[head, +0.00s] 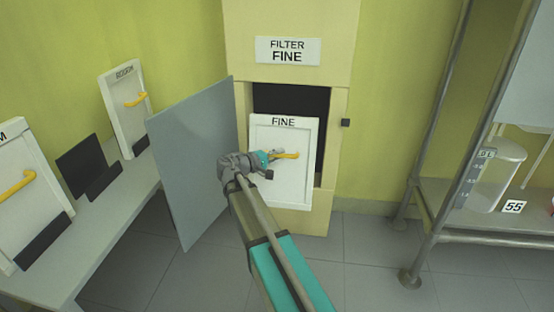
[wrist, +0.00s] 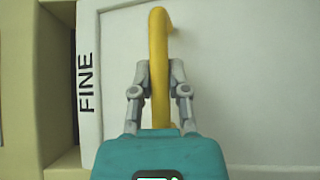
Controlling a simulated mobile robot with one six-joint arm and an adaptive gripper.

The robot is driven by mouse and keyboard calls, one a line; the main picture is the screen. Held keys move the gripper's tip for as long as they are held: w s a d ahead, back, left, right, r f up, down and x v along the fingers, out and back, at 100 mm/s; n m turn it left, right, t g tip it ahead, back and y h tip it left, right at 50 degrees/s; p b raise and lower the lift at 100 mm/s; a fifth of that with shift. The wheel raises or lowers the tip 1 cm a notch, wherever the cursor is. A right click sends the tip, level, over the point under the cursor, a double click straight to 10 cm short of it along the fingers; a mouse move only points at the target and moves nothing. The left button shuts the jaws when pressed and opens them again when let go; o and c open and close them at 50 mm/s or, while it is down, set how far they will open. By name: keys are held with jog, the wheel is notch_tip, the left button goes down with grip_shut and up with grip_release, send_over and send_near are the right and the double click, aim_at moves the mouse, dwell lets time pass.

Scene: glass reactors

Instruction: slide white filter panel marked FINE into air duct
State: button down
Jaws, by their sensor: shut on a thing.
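The white filter panel (head: 296,185) marked FINE stands upright in front of the air duct's dark opening (head: 300,98). It covers most of the opening, leaving a dark band above it and a narrow strip at its right. My gripper (head: 272,157) is shut on the panel's yellow handle (head: 291,155). In the wrist view the gripper's fingers (wrist: 158,80) close on either side of the yellow handle (wrist: 158,45), with the panel (wrist: 240,70) behind. The duct (head: 338,150) carries a FILTER FINE sign (head: 287,50). How deep the panel sits cannot be told.
A grey door (head: 192,150) stands open left of the duct. A metal rack (head: 490,232) with a glass vessel (head: 497,175) stands at the right.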

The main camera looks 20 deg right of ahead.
jog(key=w+d+f+b, duration=0.1)
jog(key=w+d, duration=0.7)
jog(key=w, duration=0.5)
jog(key=shift+d, duration=0.4)
dwell(0.7)
jog(key=shift+w+d+f+b, duration=0.3)
jog(key=shift+w+d, duration=0.05)
jog(key=shift+w, duration=0.2)
dwell(1.5)
jog(key=shift+f+b, duration=0.45)
dwell(1.7)
jog(key=c, duration=0.5)
grip_release()
jog(key=shift+c, duration=0.2)
jog(key=shift+s+a, duration=0.15)
jog(key=shift+a, duration=0.15)
